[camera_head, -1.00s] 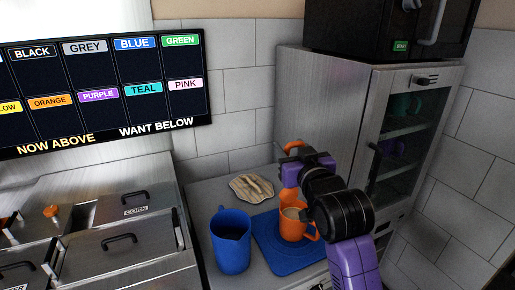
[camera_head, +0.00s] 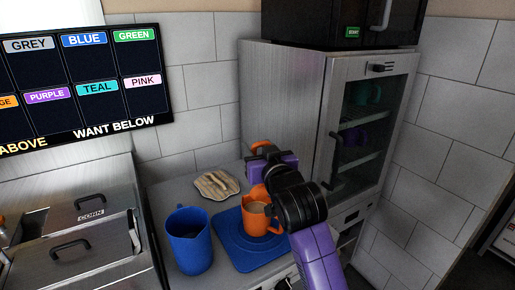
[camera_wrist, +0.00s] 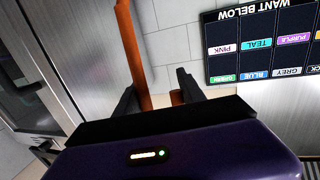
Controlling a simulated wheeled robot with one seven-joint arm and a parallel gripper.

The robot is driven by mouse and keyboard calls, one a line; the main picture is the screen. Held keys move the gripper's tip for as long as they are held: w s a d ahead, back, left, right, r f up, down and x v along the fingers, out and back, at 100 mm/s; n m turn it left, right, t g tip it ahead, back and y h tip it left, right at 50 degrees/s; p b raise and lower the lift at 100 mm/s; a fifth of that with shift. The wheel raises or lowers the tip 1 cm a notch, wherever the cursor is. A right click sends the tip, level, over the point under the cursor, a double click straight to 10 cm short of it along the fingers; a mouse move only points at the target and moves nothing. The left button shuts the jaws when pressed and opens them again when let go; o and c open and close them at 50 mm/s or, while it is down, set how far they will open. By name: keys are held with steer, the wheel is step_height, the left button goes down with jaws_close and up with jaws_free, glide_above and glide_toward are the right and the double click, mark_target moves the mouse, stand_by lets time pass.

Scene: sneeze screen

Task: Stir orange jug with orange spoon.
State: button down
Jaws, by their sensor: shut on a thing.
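The orange jug (camera_head: 257,222) stands upright on a blue mat, with brownish contents showing inside its rim. My gripper (camera_head: 258,158) is above and just behind the jug and is shut on the orange spoon. An orange end of the spoon (camera_head: 262,146) shows above the fingers in the head view. In the wrist view the long orange handle (camera_wrist: 130,45) passes between the dark fingers of my gripper (camera_wrist: 158,98). My arm and the jug's near wall hide the lower spoon, so I cannot tell how deep it reaches.
A blue jug (camera_head: 190,240) stands left of the blue mat (camera_head: 240,252). A patterned flat item (camera_head: 216,184) lies behind it. A metal cabinet (camera_head: 290,100) rises close behind my gripper. Lidded metal bins (camera_head: 85,225) are at left, under a dark sign (camera_head: 85,85).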

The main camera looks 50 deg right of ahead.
steer(key=shift+f+b, duration=2.4)
steer(key=shift+f, duration=1.55)
steer(key=shift+r+p, duration=0.1)
steer(key=shift+p, duration=0.2)
